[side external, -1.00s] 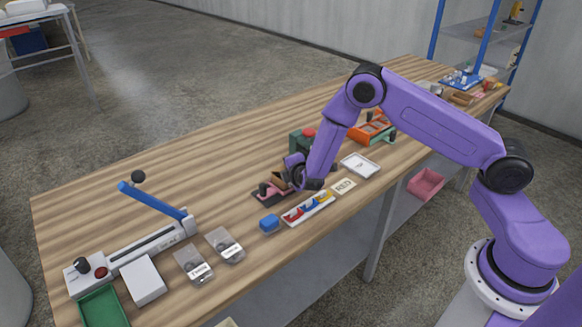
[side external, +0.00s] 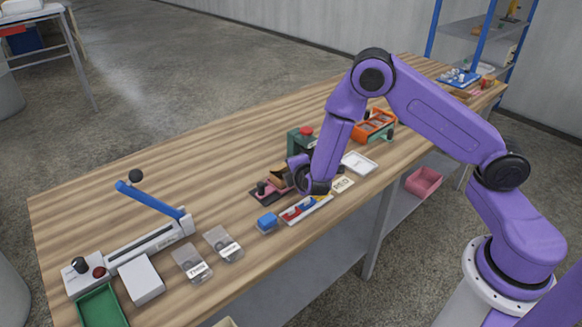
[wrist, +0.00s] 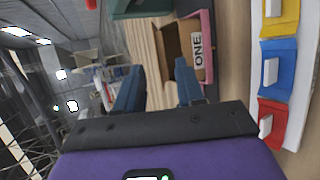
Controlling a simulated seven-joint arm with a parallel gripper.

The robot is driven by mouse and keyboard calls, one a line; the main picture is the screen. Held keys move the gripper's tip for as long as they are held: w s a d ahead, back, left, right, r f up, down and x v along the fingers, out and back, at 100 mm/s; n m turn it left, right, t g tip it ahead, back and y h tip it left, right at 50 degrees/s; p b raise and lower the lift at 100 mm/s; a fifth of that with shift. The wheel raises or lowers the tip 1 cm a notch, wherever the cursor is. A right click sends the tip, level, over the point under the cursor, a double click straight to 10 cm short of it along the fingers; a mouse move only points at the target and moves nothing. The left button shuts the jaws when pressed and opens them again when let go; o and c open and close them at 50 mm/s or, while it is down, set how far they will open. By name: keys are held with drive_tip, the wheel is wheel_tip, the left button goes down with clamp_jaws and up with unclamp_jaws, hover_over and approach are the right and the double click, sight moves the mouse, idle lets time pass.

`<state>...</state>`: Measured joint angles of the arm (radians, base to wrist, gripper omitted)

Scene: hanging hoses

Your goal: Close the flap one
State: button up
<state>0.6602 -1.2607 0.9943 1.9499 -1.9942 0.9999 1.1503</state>
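A small pink-framed box (side external: 266,193) stands mid-table in the side view, with a brown part raised at its right end. The wrist view shows the pink frame (wrist: 208,30) at the upper right, with an open brown interior and a white label reading ONE (wrist: 197,50), which I take to be flap one. My gripper (wrist: 158,85) is open, its two dark blue fingers apart with nothing clearly between them. The right finger is close to the labelled part; I cannot tell whether they touch. In the side view my gripper (side external: 297,170) is beside the box and hides its right side.
A tray with yellow, blue and red pieces (side external: 306,208) lies just in front, near a blue block (side external: 267,222). A green block with a red button (side external: 301,138) stands behind. A white tray (side external: 359,162) and orange rack (side external: 375,126) lie right. The left-back tabletop is clear.

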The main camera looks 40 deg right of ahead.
drive_tip(key=shift+v, duration=0.95)
